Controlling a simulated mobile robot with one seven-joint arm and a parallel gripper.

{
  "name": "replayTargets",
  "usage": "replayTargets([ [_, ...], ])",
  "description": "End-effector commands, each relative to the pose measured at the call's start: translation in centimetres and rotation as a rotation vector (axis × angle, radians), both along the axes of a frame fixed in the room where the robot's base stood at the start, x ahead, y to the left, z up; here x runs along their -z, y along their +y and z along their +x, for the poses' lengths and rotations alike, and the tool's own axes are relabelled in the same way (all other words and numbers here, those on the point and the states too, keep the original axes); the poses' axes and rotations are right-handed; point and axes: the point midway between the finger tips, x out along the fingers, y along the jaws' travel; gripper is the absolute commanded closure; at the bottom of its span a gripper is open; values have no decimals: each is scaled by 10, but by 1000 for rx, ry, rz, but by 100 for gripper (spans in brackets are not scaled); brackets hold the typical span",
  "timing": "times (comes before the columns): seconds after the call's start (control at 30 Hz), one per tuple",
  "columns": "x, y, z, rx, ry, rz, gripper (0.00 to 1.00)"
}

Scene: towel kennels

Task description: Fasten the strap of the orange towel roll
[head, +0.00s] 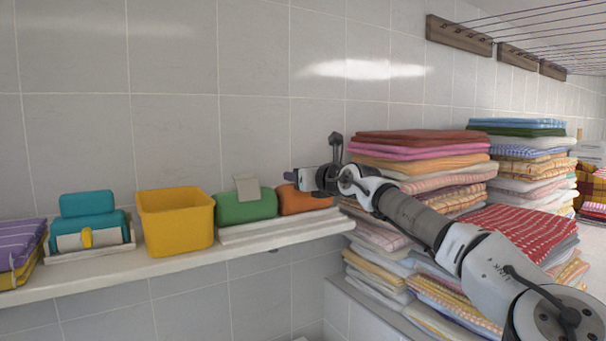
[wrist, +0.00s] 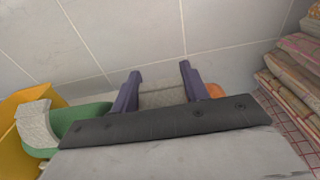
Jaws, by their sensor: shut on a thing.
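The orange towel roll (head: 302,199) lies on a white slatted rack on the wall shelf, right of a green roll. In the wrist view only a sliver of the orange roll (wrist: 215,91) shows beside my right finger. My gripper (head: 291,176) is just above the orange roll. In the wrist view a grey-beige strap (wrist: 162,98) fills the space between the two purple fingers of my gripper (wrist: 160,72), and they are shut on it. The strap's fastening point on the roll is hidden by my gripper.
The green towel roll (head: 246,207) has its own beige strap (head: 247,187) sticking up. Tall stacks of folded towels (head: 420,160) rise close on the right.

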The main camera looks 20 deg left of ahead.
Motion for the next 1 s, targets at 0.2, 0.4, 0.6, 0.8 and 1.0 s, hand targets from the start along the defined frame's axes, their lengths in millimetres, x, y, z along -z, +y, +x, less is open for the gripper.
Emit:
replayTargets([
  [0.2, 2, 1, 1, 0, 20, -25, 78],
  [0.4, 2, 1, 1, 0, 22, -26, 78],
  [0.6, 2, 1, 1, -1, 22, -26, 47],
  [0.8, 2, 1, 1, -1, 20, -26, 33],
  [1.0, 2, 0, 0, 0, 20, -25, 33],
])
